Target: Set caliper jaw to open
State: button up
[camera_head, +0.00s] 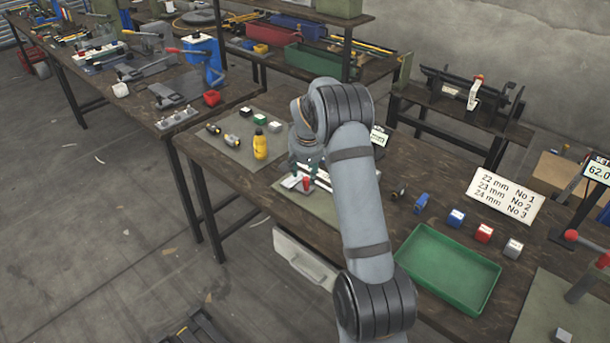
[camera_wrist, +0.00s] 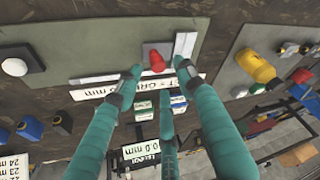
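The caliper (camera_wrist: 95,78) lies on a grey-green mat (camera_wrist: 130,35). It has a pale beam, an upright pale jaw (camera_wrist: 185,44) and a red knob (camera_wrist: 156,60) on a grey block. In the head view the red knob (camera_head: 307,184) shows beside my arm, which hides part of the caliper. My gripper (camera_wrist: 158,72) has teal fingers, spread apart with nothing between the tips. The tips are near the knob, on the side towards the bottom of the wrist view. In the head view my gripper (camera_head: 305,163) is partly hidden. I cannot tell whether a finger touches the caliper.
A yellow bottle (camera_head: 260,144) stands on the mat left of the caliper. A display (camera_head: 379,137) stands behind my arm.

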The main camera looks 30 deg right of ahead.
aim_at(306, 178)
jog(key=x, duration=0.3)
jog(key=shift+d+f+p, duration=0.2)
jog(key=shift+d+p, duration=0.05)
jog(key=shift+p, duration=0.1)
jog(key=shift+w+f, duration=0.3)
jog(key=shift+f, duration=0.15)
jog(key=shift+r, duration=0.15)
jog(key=c, duration=0.9)
grip_shut()
